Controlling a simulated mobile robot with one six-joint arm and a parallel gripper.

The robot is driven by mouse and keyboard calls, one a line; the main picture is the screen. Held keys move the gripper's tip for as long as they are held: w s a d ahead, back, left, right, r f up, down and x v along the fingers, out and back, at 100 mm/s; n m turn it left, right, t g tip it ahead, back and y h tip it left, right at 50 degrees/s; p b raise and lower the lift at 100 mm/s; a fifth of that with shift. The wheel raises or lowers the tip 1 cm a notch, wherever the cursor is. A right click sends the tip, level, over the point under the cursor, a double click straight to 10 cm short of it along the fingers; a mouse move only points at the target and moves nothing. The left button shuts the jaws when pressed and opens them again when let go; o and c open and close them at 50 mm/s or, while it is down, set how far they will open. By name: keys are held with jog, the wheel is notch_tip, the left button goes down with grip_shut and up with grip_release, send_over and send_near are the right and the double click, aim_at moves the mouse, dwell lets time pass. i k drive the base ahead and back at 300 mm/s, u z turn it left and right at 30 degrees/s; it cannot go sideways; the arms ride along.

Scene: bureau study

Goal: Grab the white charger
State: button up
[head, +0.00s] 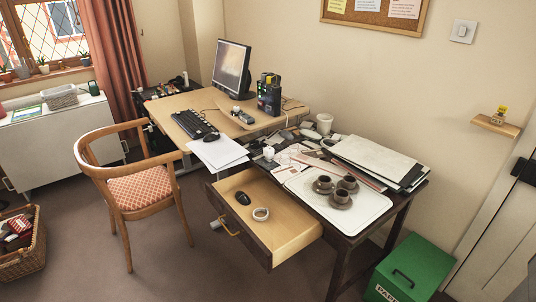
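Several small pale items lie on the dark desk (405,199) among cables and papers, and I cannot tell for sure which is the white charger. One is a small white block (268,154) at the desk's left rear edge, just behind the open drawer. Another is a whitish item (308,134) near a white cup (324,123) at the back by the wall. They are too small to make out plugs or prongs. My gripper is not in view.
The open drawer (277,241) juts out, holding a black mouse (243,198) and a tape roll (261,214). A white tray (365,217) carries three dark cups. A wooden chair (148,190) stands left, a green bin (410,268) right. Carpet before the drawer is clear.

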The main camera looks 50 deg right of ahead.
aim_at(269, 152)
jog(key=z, duration=0.05)
jog(key=i, duration=0.9)
jog(key=u, duration=0.05)
